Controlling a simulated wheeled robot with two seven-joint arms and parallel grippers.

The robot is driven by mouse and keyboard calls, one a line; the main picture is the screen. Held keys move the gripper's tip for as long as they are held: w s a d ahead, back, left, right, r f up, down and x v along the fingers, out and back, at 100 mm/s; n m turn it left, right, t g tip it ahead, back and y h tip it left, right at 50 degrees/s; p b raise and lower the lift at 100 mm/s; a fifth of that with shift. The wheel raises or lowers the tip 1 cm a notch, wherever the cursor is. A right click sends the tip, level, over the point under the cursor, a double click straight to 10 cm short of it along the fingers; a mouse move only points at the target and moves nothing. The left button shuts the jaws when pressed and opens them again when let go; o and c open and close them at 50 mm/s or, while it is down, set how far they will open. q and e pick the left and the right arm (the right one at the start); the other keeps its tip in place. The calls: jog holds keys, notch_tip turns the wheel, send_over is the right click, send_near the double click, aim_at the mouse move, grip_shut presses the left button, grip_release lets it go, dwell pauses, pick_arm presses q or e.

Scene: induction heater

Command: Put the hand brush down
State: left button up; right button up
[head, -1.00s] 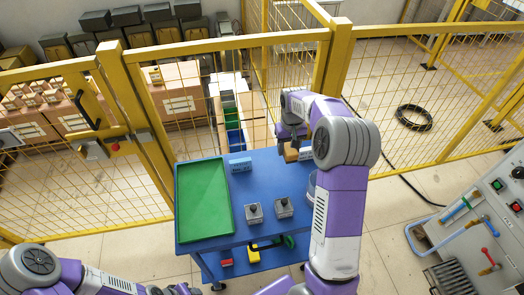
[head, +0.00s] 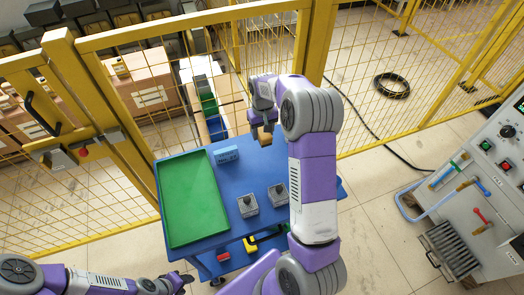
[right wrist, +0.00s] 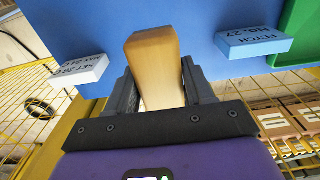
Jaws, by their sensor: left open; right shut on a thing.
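The hand brush shows as a pale wooden handle (right wrist: 155,68) between the fingers of my right gripper (right wrist: 160,88) in the right wrist view. My right gripper (head: 264,128) is shut on it over the far side of the blue table (head: 232,183). In the head view only a small tan part of the brush (head: 265,140) shows below the fingers. Its bristles cannot be made out, nor whether it touches the table. My left gripper (head: 176,284) is open and empty at the bottom left, apart from the table.
A green tray (head: 193,200) covers the table's left side. A blue labelled block (head: 226,155) and two grey knob boxes (head: 248,206) stand right of it. A white labelled block (right wrist: 80,74) shows in the right wrist view. A yellow fence (head: 205,30) stands behind; a control panel (head: 495,170) stands right.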

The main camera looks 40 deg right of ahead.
aim_at(262, 129)
notch_tip(262, 129, down, 9)
jog(key=shift+r+b, duration=0.1)
jog(key=shift+b, duration=0.8)
jog(key=o, duration=0.7)
jog(key=shift+c, duration=0.2)
jog(key=o, duration=0.4)
notch_tip(262, 129, up, 12)
jog(key=shift+r+p, duration=0.1)
jog(key=shift+p, duration=1.15)
